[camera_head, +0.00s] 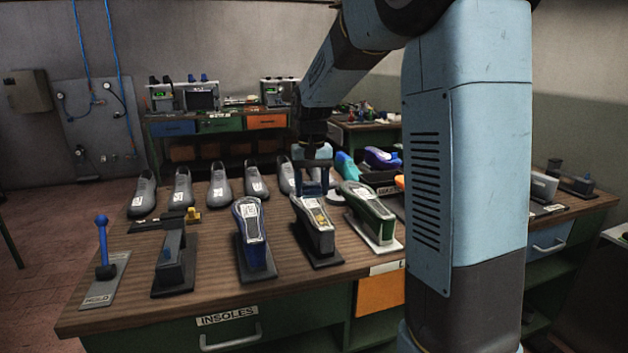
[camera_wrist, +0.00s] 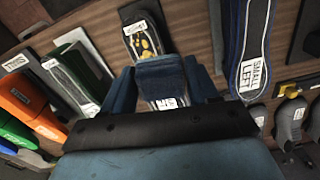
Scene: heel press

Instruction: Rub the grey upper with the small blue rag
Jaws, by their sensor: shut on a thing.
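My gripper (camera_head: 315,187) is over the middle of the bench, past the near stands, at the right end of a row of grey uppers with white tags. In the wrist view, my gripper (camera_wrist: 166,85) has its two blue fingers shut on a small dark blue rag (camera_wrist: 160,72). Just below the rag in that view, between the fingers, a greyish surface with a "SMALL LEFT" tag (camera_wrist: 166,103) shows; the rest of it is hidden by the gripper. Whether the rag touches it I cannot tell. The grey upper (camera_head: 287,176) nearest my gripper stands just to its left.
Near the front edge are stands with a blue insole (camera_head: 251,221), a grey and yellow insole (camera_head: 313,214) and a green-edged piece (camera_head: 368,212). A blue-handled lever (camera_head: 103,248) stands at the left. Colourful shoes (camera_head: 380,158) lie behind to the right.

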